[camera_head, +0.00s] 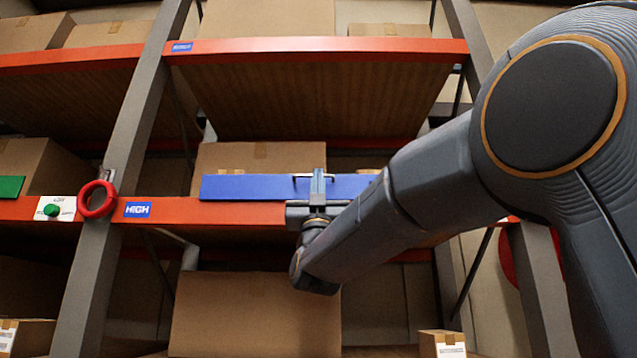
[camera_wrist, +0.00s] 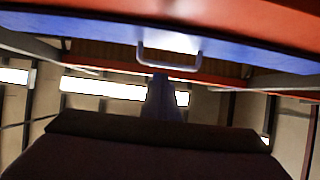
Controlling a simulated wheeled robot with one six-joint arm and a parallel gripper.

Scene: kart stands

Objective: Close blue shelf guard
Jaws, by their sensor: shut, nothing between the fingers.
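The blue shelf guard (camera_head: 245,187) is a long blue panel along the front of the middle orange shelf, with a thin metal handle (camera_head: 299,177) on it. In the wrist view the blue guard (camera_wrist: 255,52) crosses the top of the picture, and its pale U-shaped handle (camera_wrist: 168,66) hangs near the centre. My gripper (camera_head: 318,185) is in front of the guard at the handle, fingers shut with nothing between them. In the wrist view my gripper (camera_wrist: 163,85) points towards the handle. Whether the fingertips touch the handle or guard cannot be told. My arm hides the guard's right part.
An orange shelf beam (camera_head: 220,212) with a blue HIGH label (camera_head: 137,210) runs below the guard. A grey upright (camera_head: 125,140) carries a red ring (camera_head: 97,199). A green button (camera_head: 52,210) is further left. Cardboard boxes (camera_head: 255,315) fill the shelves.

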